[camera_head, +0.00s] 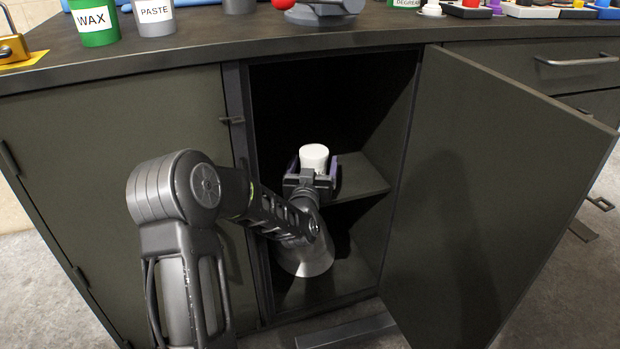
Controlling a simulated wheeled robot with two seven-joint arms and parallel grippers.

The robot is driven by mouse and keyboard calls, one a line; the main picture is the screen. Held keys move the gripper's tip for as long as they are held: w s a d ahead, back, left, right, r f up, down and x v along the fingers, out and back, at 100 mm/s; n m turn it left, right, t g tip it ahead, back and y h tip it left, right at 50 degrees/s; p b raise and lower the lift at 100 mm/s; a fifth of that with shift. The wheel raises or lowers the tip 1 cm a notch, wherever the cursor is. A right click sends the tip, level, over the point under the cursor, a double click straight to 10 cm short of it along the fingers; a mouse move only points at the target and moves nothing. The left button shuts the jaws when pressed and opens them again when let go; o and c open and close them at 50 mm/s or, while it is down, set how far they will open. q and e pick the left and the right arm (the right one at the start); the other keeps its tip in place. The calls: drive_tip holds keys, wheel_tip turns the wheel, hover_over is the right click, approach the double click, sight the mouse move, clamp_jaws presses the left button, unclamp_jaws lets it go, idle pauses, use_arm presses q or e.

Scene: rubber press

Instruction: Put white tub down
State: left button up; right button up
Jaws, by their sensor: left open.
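The white tub (314,156) is upright inside the open cabinet, at the level of the middle shelf (360,178). My left gripper (313,170) reaches into the cabinet from the front, with its jaws open. One finger is on each side of the tub, and the tub's top shows above them. The tub's lower part is hidden behind the gripper, so I cannot tell whether it rests on the shelf. My right gripper is not in view.
The cabinet door (490,200) stands wide open on the right. A closed door (120,190) is on the left. The shelf's right part is bare. The worktop above holds a green WAX can (95,20), a grey PASTE can (154,17) and other items.

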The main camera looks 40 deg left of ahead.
use_arm(q)
drive_tip(key=p+v, duration=0.3)
drive_tip(key=v, duration=0.8)
drive_tip(key=shift+s, duration=0.1)
